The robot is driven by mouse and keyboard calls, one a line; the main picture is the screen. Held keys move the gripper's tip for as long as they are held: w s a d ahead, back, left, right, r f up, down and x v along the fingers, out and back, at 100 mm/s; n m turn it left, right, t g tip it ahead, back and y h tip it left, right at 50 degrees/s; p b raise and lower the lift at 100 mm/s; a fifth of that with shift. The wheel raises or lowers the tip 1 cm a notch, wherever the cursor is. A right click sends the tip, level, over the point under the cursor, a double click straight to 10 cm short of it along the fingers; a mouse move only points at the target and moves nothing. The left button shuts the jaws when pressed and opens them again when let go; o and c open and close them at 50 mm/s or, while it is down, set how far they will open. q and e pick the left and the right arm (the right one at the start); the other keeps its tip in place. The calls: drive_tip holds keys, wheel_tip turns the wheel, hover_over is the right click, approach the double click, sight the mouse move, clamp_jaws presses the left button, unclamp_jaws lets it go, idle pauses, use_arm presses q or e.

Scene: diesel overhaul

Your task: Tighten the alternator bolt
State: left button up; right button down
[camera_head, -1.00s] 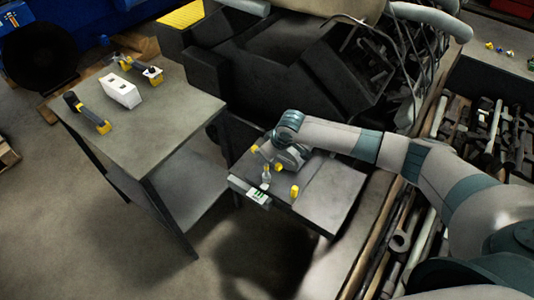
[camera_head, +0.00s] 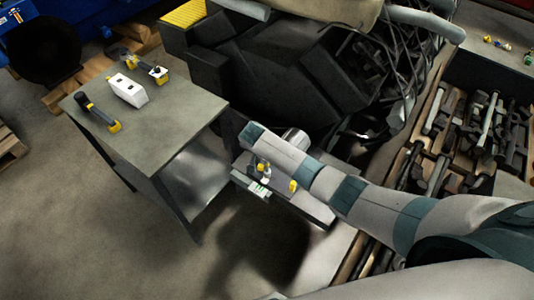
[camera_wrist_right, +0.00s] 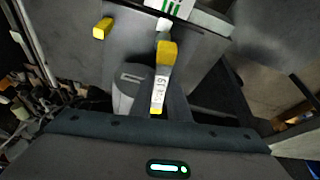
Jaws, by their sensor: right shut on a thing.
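My right gripper (camera_wrist_right: 152,98) is shut on a yellow-and-white tool (camera_wrist_right: 167,55) marked 19 in the right wrist view. In the head view my right arm reaches in from the lower right over a small grey stand (camera_head: 309,204), and its forearm hides most of the gripper. A dark engine block (camera_head: 290,72) stands behind the stand. I cannot make out the alternator bolt in either view. My left gripper is not in view.
A yellow piece (camera_head: 292,186) and a white-and-green label (camera_head: 259,190) are on the stand. A grey table (camera_head: 165,130) at left holds a white box (camera_head: 128,90) and yellow-ended tools (camera_head: 98,114). A tray of metal tools (camera_head: 490,130) lies at right. Open floor is at lower left.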

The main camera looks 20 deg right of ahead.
drive_tip(key=shift+a+m, duration=0.15)
drive_tip(key=shift+m, duration=0.65)
drive_tip(key=m+g+h+b, duration=0.1)
drive_tip(key=m, duration=0.2)
drive_tip(key=shift+w+f, duration=0.1)
drive_tip(key=shift+f, duration=0.05)
drive_tip(key=shift+d+m+g, duration=0.2)
drive_tip(key=shift+m+g, duration=0.1)
drive_tip(key=shift+m, duration=0.1)
drive_tip(key=shift+r+n+p, duration=0.25)
drive_tip(key=shift+n+p, duration=0.15)
drive_tip(key=shift+p, duration=0.05)
drive_tip(key=c, duration=2.5)
unclamp_jaws()
drive_tip(key=shift+f, duration=0.1)
clamp_jaws()
